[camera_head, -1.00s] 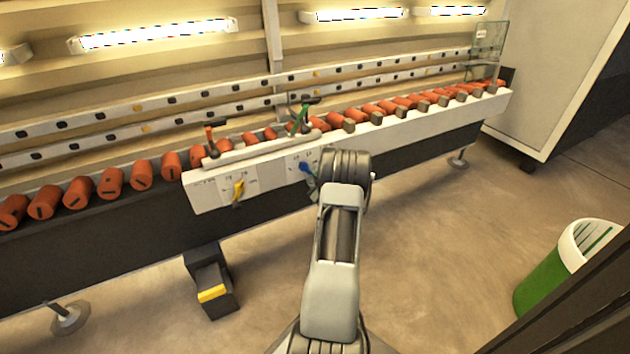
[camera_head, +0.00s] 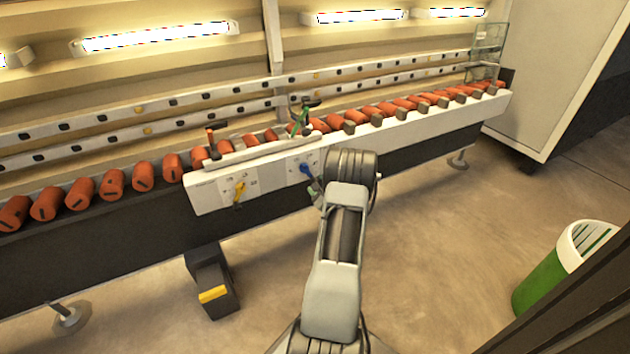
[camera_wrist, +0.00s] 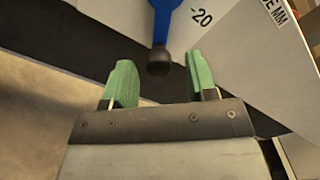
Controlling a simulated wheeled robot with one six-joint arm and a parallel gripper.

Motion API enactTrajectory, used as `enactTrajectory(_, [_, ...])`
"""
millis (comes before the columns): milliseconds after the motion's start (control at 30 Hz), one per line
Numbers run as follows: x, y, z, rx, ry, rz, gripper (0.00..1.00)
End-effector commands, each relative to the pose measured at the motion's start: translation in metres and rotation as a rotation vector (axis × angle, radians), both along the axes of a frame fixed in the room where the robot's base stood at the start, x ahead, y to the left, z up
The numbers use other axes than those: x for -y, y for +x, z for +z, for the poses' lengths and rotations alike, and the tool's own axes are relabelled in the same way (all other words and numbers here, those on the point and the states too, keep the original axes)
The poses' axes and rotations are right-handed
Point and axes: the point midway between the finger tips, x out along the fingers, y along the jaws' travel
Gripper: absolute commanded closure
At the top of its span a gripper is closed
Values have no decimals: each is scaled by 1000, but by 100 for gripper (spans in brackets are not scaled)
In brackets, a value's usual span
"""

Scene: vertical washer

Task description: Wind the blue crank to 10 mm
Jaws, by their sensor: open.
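The blue crank (camera_head: 306,168) is on the white front panel (camera_head: 262,172) of the machine, just left of my arm's end. In the wrist view the blue crank arm (camera_wrist: 163,22) comes down from the top edge and ends in a dark round knob (camera_wrist: 159,62). My gripper (camera_wrist: 158,75) is open, with one green finger on each side of the knob's position. I cannot tell how deep the knob lies between the fingers. A "-20" mark shows on the panel beside the crank; a pointer is not visible. In the head view my gripper is mostly hidden behind my wrist.
A yellow crank (camera_head: 239,190) sits left of the blue one on the panel. Red rollers (camera_head: 112,183) line the conveyor. A black pedal box (camera_head: 212,282) stands on the floor below. A green bin (camera_head: 560,270) stands at the right, with open floor between.

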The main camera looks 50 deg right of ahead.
Motion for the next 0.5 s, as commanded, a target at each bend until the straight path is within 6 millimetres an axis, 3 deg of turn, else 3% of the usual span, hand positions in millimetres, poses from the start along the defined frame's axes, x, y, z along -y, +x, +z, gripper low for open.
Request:
enactTrajectory(200, [-17,-45,3,-2,3,-4,48])
enactTrajectory(500, [-35,-88,1,-2,2,-1,48])
